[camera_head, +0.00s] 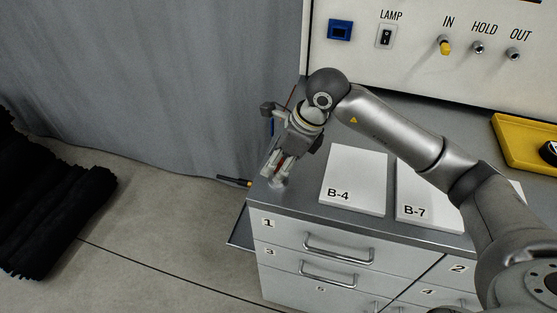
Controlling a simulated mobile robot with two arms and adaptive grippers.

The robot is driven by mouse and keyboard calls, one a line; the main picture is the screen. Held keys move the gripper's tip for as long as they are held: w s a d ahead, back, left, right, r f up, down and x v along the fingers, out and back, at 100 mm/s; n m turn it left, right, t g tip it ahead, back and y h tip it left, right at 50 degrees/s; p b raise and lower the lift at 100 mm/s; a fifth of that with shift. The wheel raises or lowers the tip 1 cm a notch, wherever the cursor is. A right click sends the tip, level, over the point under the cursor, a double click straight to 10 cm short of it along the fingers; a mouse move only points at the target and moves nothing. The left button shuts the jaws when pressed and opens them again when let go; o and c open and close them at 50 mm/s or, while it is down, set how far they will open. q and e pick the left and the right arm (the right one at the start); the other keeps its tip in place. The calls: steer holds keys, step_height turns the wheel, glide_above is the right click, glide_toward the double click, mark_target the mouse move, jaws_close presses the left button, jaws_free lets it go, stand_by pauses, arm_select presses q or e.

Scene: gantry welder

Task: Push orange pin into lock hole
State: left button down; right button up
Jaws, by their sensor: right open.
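My right gripper (275,170) reaches in from the right and points down at the left front corner of the grey cabinet top. Its fingers are apart, just above or at the surface; I cannot tell whether they touch it. A dark rod with an orange-yellow end (248,184) sticks out at the cabinet's left side, left of the fingers. I cannot tell whether this is the orange pin. The lock hole cannot be made out. My left gripper is not in view.
White plates B-4 (352,181) and B-7 (415,212) lie on the cabinet top (300,205). A yellow tray (515,142) stands at the right. A panel (430,65) with switch and sockets rises behind. A grey curtain (170,80) hangs left; a black pile (60,200) lies on the floor.

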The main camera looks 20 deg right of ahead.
steer(key=v, duration=1.2)
